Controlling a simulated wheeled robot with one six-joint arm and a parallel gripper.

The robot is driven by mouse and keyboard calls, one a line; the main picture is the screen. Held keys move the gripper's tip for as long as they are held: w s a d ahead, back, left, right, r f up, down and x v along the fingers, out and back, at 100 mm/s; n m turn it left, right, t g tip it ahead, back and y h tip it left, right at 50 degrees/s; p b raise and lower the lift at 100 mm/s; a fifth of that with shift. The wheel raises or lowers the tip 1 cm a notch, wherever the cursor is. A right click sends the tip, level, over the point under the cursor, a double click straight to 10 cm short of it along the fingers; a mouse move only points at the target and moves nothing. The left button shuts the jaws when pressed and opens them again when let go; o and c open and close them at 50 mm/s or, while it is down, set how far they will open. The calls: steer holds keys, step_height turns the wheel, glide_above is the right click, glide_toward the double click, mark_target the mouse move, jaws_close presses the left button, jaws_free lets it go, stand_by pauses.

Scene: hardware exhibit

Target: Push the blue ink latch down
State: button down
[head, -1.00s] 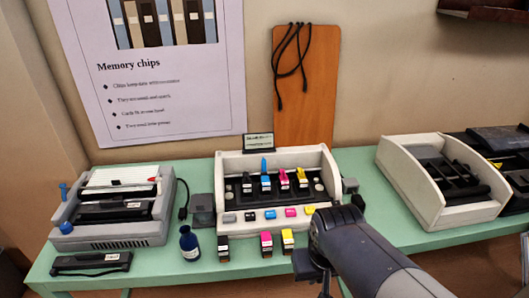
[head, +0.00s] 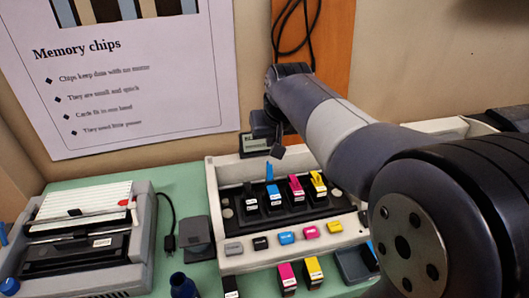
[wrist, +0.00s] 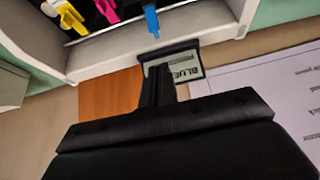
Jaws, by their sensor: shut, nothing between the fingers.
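The blue ink latch (head: 269,172) stands up above the blue cartridge (head: 273,197) in the white printer carriage (head: 214,190). It rises higher than the latches beside it. In the wrist view the blue latch (wrist: 151,20) shows just beyond the fingertips. My gripper (head: 277,151) is shut and empty, above and behind the latch, near the small display (head: 253,145). In the wrist view my gripper (wrist: 157,80) points toward the latch, with a gap between them, and partly covers the display, which reads "BLUE".
Black, magenta (head: 296,188) and yellow (head: 318,183) cartridges share the carriage. Coloured buttons (head: 286,237) line its front. Loose cartridges (head: 287,277) and a blue bottle (head: 184,286) stand in front. A grey printer (head: 80,245) is at left. My arm covers the right side.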

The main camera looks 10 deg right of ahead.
mark_target(269, 170)
steer(key=shift+f, duration=0.1)
steer(key=x, duration=1)
steer(key=shift+b, duration=0.65)
steer(key=shift+s+t, duration=0.25)
steer(key=shift+t, duration=0.05)
steer(key=shift+b, duration=0.5)
